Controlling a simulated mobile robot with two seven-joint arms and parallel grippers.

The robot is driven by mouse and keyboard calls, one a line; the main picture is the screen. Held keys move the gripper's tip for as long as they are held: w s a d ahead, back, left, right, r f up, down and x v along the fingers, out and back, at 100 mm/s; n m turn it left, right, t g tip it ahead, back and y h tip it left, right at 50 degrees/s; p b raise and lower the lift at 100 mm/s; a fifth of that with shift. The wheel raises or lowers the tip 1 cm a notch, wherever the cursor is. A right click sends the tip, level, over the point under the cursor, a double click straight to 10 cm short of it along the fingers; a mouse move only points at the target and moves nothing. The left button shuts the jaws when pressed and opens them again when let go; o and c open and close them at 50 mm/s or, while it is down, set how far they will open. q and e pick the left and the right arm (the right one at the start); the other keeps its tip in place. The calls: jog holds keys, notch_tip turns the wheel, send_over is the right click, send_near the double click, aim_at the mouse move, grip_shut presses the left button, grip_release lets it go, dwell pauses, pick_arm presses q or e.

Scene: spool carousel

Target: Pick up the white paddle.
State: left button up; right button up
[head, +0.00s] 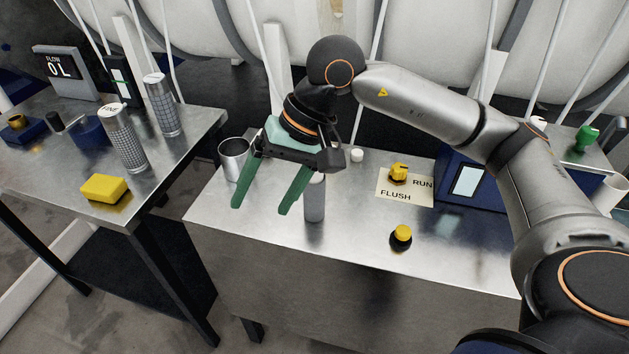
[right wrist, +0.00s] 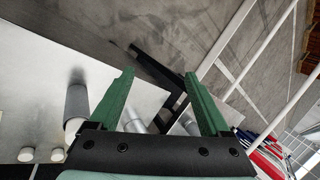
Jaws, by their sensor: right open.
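I cannot make out a white paddle for certain in either view. A pale object (head: 609,195) at the right edge of the head view is partly cut off, and I cannot tell if it is the paddle. My right gripper (head: 266,200) has green fingers, spread open and empty, above the left part of the middle steel table (head: 260,225). In the right wrist view its fingers (right wrist: 160,76) are apart with nothing held between them. My left gripper is not in view.
A grey cylinder (head: 315,203) stands close beside the right finger, and a metal cup (head: 234,160) stands behind the left finger. A yellow knob (head: 399,172), a yellow button (head: 402,234) and a blue box (head: 450,190) are to the right. The left table (head: 60,210) holds a yellow block (head: 103,188).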

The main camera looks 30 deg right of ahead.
jog(key=w+d+r+n+t+h, duration=0.1)
jog(key=d+r+h, duration=0.2)
jog(key=d, duration=0.3)
jog(key=w+d+r+n+t+h, duration=0.1)
jog(key=w+d+r+t+h, duration=0.15)
jog(key=d, duration=0.45)
jog(key=shift+g+h, duration=0.25)
jog(key=shift+h, duration=0.1)
jog(key=x, duration=0.8)
jog(key=p+x, duration=0.1)
jog(key=x, duration=0.3)
jog(key=shift+s+d+f, duration=0.1)
jog(key=shift+s+f, duration=0.15)
jog(key=shift+s, duration=0.1)
jog(key=shift+c, duration=0.2)
grip_shut()
